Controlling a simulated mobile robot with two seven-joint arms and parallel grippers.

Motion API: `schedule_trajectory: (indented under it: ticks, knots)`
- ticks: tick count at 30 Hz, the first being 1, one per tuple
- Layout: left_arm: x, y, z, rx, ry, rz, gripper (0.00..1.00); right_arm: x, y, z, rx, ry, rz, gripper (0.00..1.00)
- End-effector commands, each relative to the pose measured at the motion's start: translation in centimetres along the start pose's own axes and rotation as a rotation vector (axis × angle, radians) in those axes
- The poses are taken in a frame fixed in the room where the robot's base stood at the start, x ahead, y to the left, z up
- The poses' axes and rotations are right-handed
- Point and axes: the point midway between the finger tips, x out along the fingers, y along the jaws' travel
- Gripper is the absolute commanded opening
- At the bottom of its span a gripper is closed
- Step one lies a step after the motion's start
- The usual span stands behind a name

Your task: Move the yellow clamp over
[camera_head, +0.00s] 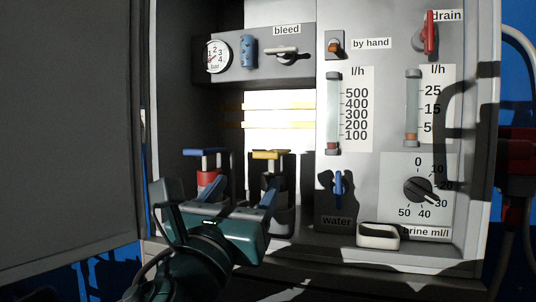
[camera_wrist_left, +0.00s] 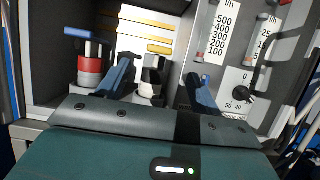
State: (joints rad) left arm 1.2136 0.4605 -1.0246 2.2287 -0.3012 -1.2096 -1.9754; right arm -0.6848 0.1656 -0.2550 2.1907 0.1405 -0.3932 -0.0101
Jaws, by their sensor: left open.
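The yellow clamp (camera_head: 270,155) is a short yellow bar on top of a dark and white post, inside the cabinet at its lower middle. In the left wrist view the yellow bar (camera_wrist_left: 159,49) shows beyond and between my fingers, with its post below it. My left gripper (camera_head: 248,182) is open and empty, in front of and lower than the yellow bar. The lower part of the post is partly hidden behind the gripper in the head view. Whether a finger touches the post, I cannot tell. My right gripper is not in view.
A blue clamp bar (camera_head: 205,152) on a red and white post stands just left. A blue water lever (camera_head: 338,188), a white-rimmed tray (camera_head: 378,236) and the brine dial (camera_head: 418,189) are to the right. The open cabinet door (camera_head: 70,130) borders the left.

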Motion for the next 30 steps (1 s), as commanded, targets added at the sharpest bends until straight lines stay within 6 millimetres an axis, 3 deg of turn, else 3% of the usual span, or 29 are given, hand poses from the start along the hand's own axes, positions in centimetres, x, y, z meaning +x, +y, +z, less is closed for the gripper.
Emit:
schedule_trajectory:
  ticks: [9, 15, 21, 30]
  knots:
    - [6.8, 0.0, 0.2, -0.004, 0.001, 0.002, 0.65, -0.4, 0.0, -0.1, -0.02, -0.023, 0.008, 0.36]
    - [10.0, 0.0, 0.2, -0.005, 0.0, 0.001, 0.65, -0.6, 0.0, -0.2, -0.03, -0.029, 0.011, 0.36]
    - [11.4, 0.1, 0.1, -0.005, 0.0, 0.001, 0.65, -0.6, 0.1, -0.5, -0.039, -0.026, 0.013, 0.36]
    - [11.5, 0.0, 0.0, -0.005, 0.0, 0.0, 0.65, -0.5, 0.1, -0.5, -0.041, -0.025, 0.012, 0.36]
